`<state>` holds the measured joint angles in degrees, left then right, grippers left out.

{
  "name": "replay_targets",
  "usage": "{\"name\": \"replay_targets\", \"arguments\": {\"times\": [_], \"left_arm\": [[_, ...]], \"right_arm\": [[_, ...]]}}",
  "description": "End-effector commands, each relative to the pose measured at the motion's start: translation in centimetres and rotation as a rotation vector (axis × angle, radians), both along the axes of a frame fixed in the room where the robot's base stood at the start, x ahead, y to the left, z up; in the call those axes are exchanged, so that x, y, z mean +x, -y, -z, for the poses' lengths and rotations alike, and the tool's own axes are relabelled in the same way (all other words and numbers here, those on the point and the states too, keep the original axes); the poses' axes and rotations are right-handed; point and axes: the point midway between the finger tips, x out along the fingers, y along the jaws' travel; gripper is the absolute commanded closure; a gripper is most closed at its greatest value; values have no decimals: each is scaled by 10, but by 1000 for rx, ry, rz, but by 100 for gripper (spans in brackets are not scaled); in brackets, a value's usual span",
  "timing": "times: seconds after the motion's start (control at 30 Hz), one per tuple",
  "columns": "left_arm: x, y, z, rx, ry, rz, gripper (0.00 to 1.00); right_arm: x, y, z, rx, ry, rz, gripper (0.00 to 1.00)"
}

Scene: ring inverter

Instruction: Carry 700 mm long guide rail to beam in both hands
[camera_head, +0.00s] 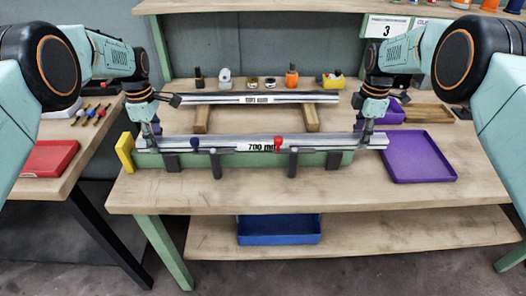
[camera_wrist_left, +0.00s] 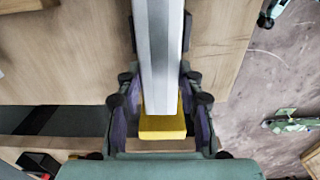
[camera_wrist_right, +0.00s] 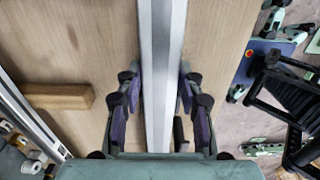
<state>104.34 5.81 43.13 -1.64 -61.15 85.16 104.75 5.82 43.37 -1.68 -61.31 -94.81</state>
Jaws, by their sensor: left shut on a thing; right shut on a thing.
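The long silver guide rail (camera_head: 325,142), labelled "700 mm", lies level along the green beam (camera_head: 255,159) at the table's front. I cannot tell whether it rests fully on the beam. My left gripper (camera_head: 150,140) is shut on the rail near its left end, and my right gripper (camera_head: 364,138) is shut on it near its right end. The rail runs between the fingers in the left wrist view (camera_wrist_left: 158,60) and the right wrist view (camera_wrist_right: 161,70). A yellow end block (camera_head: 124,154) stands at the beam's left end, close to the rail's end.
Dark brackets (camera_head: 216,163) stand along the beam's front, with a blue knob (camera_head: 195,142) and a red knob (camera_head: 278,143) above. Behind, a second rail (camera_head: 215,99) lies on two wooden blocks (camera_head: 201,120). A purple tray (camera_head: 418,158) is at right. Small items line the table's back.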

Motion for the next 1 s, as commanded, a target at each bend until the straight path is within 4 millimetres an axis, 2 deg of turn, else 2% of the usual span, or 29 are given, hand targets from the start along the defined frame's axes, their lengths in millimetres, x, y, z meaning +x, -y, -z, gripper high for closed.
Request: {"name": "replay_targets", "arguments": {"times": [0.4, 0.43, 0.7, 1.0], "left_arm": [[1, 0, 12, 1, 4, 0, 100], [0, 0, 14, 1, 0, 0, 61], [0, 0, 13, 0, 0, 0, 40], [0, 0, 11, 0, 1, 0, 40]], "right_arm": [[1, 1, 12, -1, 5, 0, 100], [0, 1, 14, -1, 0, 0, 61], [0, 0, 12, 0, 0, 0, 40], [0, 0, 13, 0, 0, 0, 40]]}}
